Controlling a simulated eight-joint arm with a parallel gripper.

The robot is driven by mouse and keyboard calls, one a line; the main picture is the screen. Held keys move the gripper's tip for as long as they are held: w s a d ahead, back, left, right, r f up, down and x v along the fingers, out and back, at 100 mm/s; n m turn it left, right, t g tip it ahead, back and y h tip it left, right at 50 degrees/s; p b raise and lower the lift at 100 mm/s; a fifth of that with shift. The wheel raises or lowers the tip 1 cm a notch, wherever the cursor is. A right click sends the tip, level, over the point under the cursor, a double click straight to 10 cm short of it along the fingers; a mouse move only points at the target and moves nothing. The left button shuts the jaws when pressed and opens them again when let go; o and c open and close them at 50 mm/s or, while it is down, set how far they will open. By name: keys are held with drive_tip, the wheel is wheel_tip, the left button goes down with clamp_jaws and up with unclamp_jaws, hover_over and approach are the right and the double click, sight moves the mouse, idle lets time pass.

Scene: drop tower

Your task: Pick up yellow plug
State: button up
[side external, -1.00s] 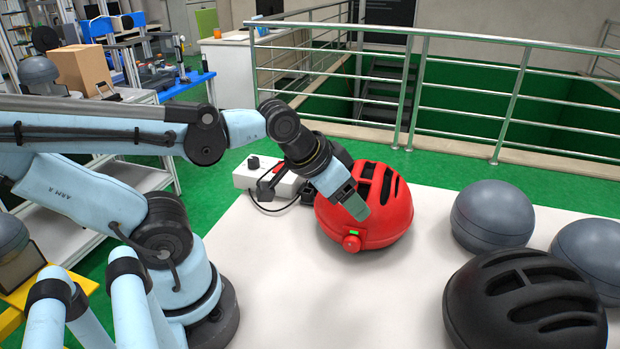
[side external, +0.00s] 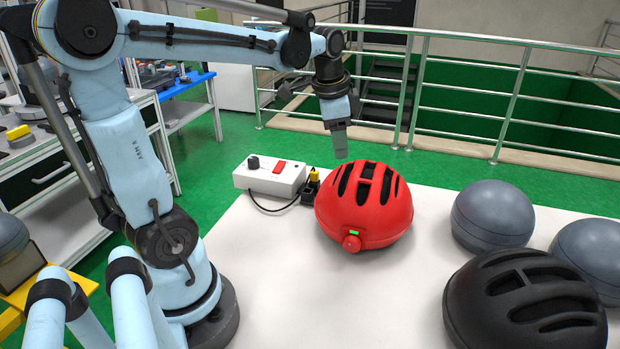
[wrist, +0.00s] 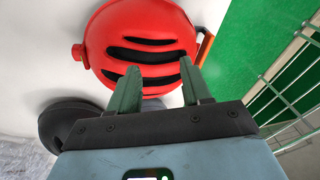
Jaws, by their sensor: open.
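The small yellow plug (side external: 314,174) sits in a black socket block (side external: 309,191), between the white control box and the red helmet. I cannot make it out in the wrist view. My gripper (side external: 341,150) is open and empty, pointing down above the back of the red helmet. It is higher than the plug and a little to its right in the side view. In the wrist view the two green fingers (wrist: 160,80) stand apart, with the red helmet (wrist: 110,30) between and beyond them.
The red helmet (side external: 335,214) stands right beside the socket block. The white box (side external: 262,181) has a knob, a red switch and a black cable. Grey domes (side external: 493,212) and a black helmet (side external: 480,300) stand at right. A metal railing (side external: 460,115) runs behind the table.

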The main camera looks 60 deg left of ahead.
drive_tip(key=w+a+f+m+g+h, duration=0.1)
drive_tip(key=a+f+m+g, duration=0.2)
drive_tip(key=a, duration=0.9)
hover_over(314, 171)
drive_tip(key=shift+m, duration=0.4)
drive_tip(key=f, duration=0.5)
drive_tip(key=shift+w+d+f, duration=0.1)
drive_tip(key=shift+w+f, duration=0.1)
drive_tip(key=shift+f, duration=0.05)
drive_tip(key=shift+s+f, duration=0.2)
drive_tip(key=shift+f, duration=2.5)
drive_tip(key=c, duration=0.9)
drive_tip(key=shift+r, duration=0.15)
wheel_tip(314, 171, up, 9)
drive_tip(key=shift+s+d+f, duration=0.55)
drive_tip(key=shift+s+f, duration=0.05)
drive_tip(key=shift+f, duration=0.25)
drive_tip(key=shift+s+d+f, duration=0.5)
drive_tip(key=shift+s+f, duration=0.1)
drive_tip(key=shift+f, duration=0.25)
drive_tip(key=shift+s+d+f, duration=0.55)
drive_tip(key=shift+s+f, duration=0.05)
drive_tip(key=shift+f, duration=0.25)
